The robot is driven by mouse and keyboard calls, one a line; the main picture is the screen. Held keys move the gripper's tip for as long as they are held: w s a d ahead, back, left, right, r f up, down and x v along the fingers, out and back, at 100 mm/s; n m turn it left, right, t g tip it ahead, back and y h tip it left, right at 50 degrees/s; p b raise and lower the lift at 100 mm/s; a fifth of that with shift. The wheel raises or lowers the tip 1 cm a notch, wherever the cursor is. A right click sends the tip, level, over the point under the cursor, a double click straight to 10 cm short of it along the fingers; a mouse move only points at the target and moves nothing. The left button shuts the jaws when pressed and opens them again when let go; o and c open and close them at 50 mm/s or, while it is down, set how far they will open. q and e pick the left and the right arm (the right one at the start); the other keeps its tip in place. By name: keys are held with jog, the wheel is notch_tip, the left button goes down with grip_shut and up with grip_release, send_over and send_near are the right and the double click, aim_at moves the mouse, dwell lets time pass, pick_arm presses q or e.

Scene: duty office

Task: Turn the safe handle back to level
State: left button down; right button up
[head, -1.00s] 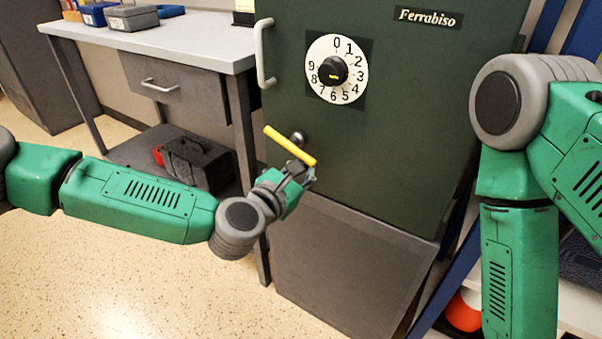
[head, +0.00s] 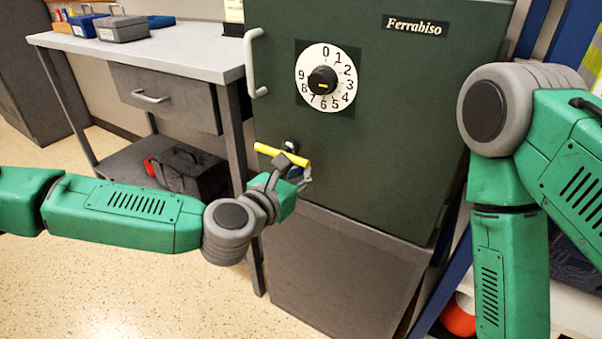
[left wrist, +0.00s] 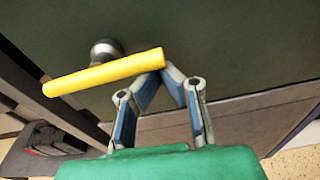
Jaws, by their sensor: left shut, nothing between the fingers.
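The safe handle is a yellow bar (head: 282,155) on a round metal hub (head: 291,146) on the green safe door (head: 400,130). In the head view it slopes slightly down to the right. In the left wrist view the yellow bar (left wrist: 105,72) crosses in front of the hub (left wrist: 105,50). My left gripper (head: 290,171) is shut and empty, below the bar's right part. In the left wrist view its fingertips (left wrist: 167,72) meet at the underside of the bar's right end, touching or nearly so. My right gripper is out of view.
A numbered dial (head: 325,78) and a grey pull handle (head: 254,62) are on the door above. The safe stands on a grey base (head: 340,265).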

pick_arm(q)
jog(key=shift+f, duration=0.1)
jog(key=f+b, duration=0.4)
jog(key=shift+w+d+f, duration=0.1)
jog(key=shift+w+d, duration=0.15)
jog(key=shift+w, duration=0.05)
jog(key=p+v, duration=0.3)
jog(key=v, duration=0.7)
jog(key=shift+p, duration=0.3)
